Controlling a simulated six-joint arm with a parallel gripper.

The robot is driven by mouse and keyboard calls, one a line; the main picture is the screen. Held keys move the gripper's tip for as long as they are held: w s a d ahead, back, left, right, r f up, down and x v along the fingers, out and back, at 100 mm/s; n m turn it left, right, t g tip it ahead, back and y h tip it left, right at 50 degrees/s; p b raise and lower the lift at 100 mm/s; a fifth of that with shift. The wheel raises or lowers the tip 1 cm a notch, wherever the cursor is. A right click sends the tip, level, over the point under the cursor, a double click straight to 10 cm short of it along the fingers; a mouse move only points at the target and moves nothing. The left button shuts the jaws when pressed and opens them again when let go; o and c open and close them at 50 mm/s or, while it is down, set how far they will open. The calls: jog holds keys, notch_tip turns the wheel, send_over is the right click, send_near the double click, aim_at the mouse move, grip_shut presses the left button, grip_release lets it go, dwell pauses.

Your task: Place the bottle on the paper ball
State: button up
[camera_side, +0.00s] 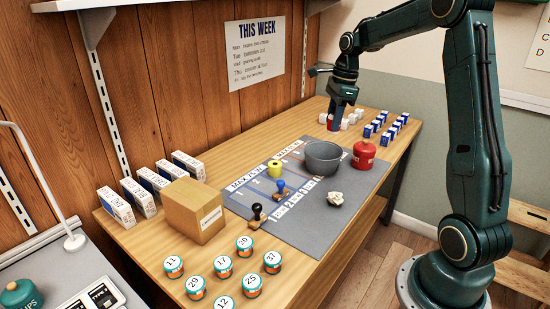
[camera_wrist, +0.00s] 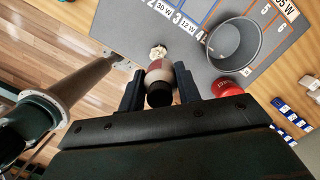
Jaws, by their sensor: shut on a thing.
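My gripper (camera_side: 337,112) is at the far end of the table in the side view. It is shut on the bottle, with a dark finger on each side in the wrist view (camera_wrist: 158,92). The bottle (camera_wrist: 157,74) has a black cap and a red and white body. In the side view only a little of the bottle (camera_side: 331,126) shows below the fingers; I cannot tell whether it touches the table. The crumpled white paper ball (camera_side: 335,198) lies on the grey mat, well apart from the gripper. It also shows beyond the bottle in the wrist view (camera_wrist: 158,52).
Blue-and-white boxes (camera_side: 386,135) and small white items are near the gripper.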

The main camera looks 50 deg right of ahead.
jog(key=shift+s+d, duration=0.1)
jog(key=shift+s, duration=1.6)
send_near(333, 193)
jog(key=shift+w+f, duration=0.3)
jog(key=shift+f, duration=2.1)
jog(key=shift+f, duration=0.1)
jog(key=o, duration=1)
jog(key=shift+c, duration=0.2)
